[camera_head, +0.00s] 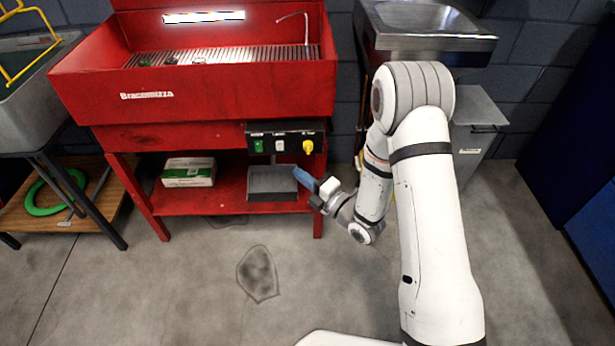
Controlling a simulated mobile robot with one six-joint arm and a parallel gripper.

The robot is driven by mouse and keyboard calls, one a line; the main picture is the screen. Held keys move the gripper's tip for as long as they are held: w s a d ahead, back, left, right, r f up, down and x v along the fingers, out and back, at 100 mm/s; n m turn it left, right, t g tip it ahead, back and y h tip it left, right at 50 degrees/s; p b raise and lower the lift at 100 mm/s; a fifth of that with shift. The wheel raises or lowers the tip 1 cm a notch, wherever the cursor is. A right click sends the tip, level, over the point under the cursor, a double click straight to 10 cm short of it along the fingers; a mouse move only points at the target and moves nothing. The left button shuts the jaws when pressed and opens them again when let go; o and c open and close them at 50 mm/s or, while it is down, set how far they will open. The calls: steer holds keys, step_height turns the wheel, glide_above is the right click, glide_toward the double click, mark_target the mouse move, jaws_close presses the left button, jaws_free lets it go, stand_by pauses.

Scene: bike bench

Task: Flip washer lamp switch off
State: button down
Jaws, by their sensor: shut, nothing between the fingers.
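The red parts washer (105,70) stands at the upper left, with its lamp (203,17) glowing bright white on the back wall. A black control panel (268,132) hangs at the right of its front. The panel carries a green switch (258,146), a white switch (279,145) and a yellow knob (308,147). Its labels are too small to read, so I cannot tell which one is the lamp switch. My gripper (296,171) is shut and empty, its blue fingers pointing up and left, just below the panel's right part. It looks apart from the switches.
A grey box (272,182) sits below the panel, and a green-white carton (189,172) is on the washer's lower shelf. A steel sink (430,25) and a grey bin (478,110) stand to the right. The concrete floor in front is clear apart from a dark stain.

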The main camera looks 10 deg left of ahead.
mark_target(280, 146)
steer(key=w+a, duration=0.4)
steer(key=w+a+r+b, duration=0.1)
steer(key=w+a, duration=0.1)
steer(key=w, duration=0.1)
steer(key=shift+a, duration=0.1)
